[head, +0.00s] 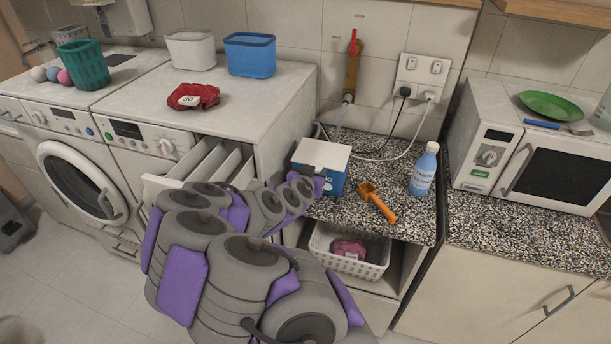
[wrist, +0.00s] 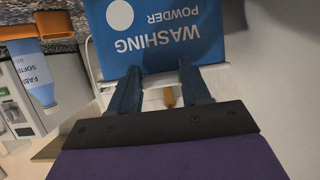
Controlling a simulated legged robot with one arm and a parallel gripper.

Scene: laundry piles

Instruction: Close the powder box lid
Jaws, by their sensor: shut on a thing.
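The blue powder box (head: 332,180) stands on the speckled counter beside the right washer. Its white lid (head: 323,153) lies nearly flat over the top; a small gap cannot be ruled out. The wrist view shows the box upside down, with "WASHING POWDER" on its blue front (wrist: 165,45). My gripper (head: 318,183) is at the front of the box, near its upper edge. In the wrist view, the dark fingers (wrist: 160,80) sit apart, with the white lid (wrist: 152,98) between them. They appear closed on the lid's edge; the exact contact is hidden.
A detergent drawer (head: 205,165) is open at left. A white basket (head: 348,253) holds cloth below the counter. Cables run behind the box, and a microwave (head: 530,150) stands right.

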